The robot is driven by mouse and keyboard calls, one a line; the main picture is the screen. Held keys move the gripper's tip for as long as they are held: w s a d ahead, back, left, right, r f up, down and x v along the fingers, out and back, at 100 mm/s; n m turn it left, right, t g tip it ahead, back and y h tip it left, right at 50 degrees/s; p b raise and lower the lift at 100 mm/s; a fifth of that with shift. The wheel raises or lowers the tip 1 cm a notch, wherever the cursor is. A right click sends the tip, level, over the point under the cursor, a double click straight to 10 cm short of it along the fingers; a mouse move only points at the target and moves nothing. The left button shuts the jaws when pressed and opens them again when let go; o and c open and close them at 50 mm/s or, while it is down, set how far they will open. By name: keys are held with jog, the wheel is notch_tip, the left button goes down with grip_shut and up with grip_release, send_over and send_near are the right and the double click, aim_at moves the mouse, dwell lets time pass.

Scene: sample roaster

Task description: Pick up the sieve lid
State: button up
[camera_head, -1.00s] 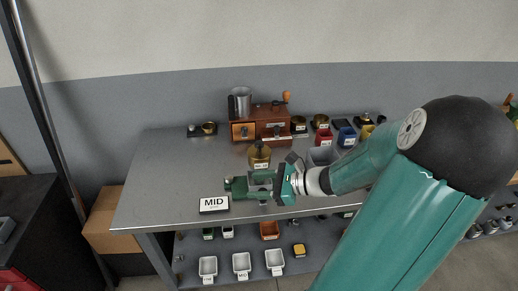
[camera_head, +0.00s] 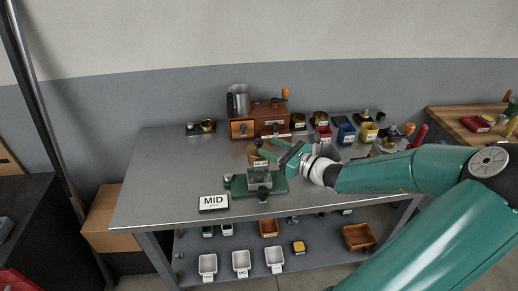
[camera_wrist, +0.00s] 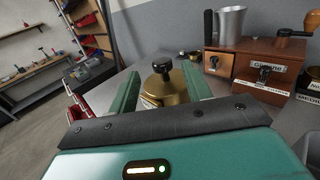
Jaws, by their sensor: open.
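The sieve lid (camera_wrist: 166,87) is brass with a black knob (camera_wrist: 162,67) on top. In the wrist view it shows between and beyond my two green fingers, partly hidden below by the gripper body. My gripper (camera_head: 269,149) is open and reaches in from the right. In the wrist view my gripper (camera_wrist: 161,82) has its fingers on either side of the lid; I cannot tell whether they touch it.
Behind is a wooden drawer box (camera_head: 268,118) with a metal cup (camera_head: 240,100). Coloured bins, including a blue one (camera_head: 346,135), stand right.

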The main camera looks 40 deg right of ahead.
aim_at(259, 140)
jog(key=w, duration=0.3)
jog(key=w+a, duration=0.1)
jog(key=w, duration=0.1)
jog(key=shift+w+f, duration=0.15)
jog(key=shift+w, duration=0.1)
jog(key=shift+d, duration=0.1)
jog(key=c, duration=1)
